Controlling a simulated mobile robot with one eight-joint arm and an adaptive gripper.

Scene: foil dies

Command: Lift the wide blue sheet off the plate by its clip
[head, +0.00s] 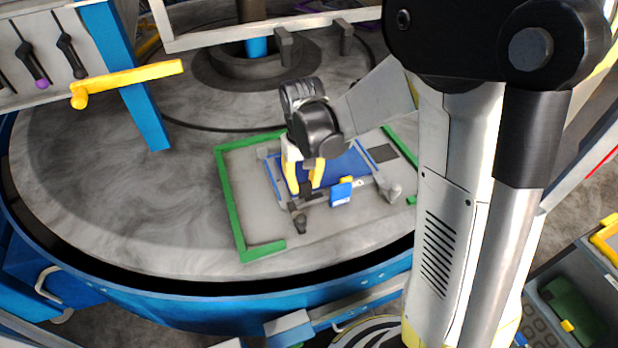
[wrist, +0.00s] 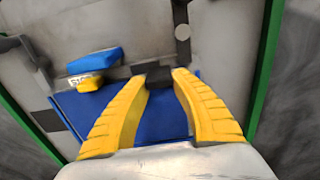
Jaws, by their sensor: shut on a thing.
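The wide blue sheet (head: 345,166) lies on the grey plate (head: 246,180) in the head view. In the wrist view the sheet (wrist: 160,122) shows between and beside my yellow fingers. A dark clip (wrist: 158,74) sits at the sheet's edge, between my fingertips. My gripper (head: 305,184) points down over the left part of the sheet, shut on the clip; it also shows in the wrist view (wrist: 161,78). My fingers and wrist hide part of the sheet. I cannot tell whether the sheet is clear of the plate.
A blue block (head: 341,194) with a yellow tag (wrist: 86,83) stands close beside my fingers. Grey knobs (head: 391,192) stand around the sheet. A green border (head: 231,205) frames the plate on the round grey table (head: 90,190). A yellow handle (head: 130,80) juts in at upper left.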

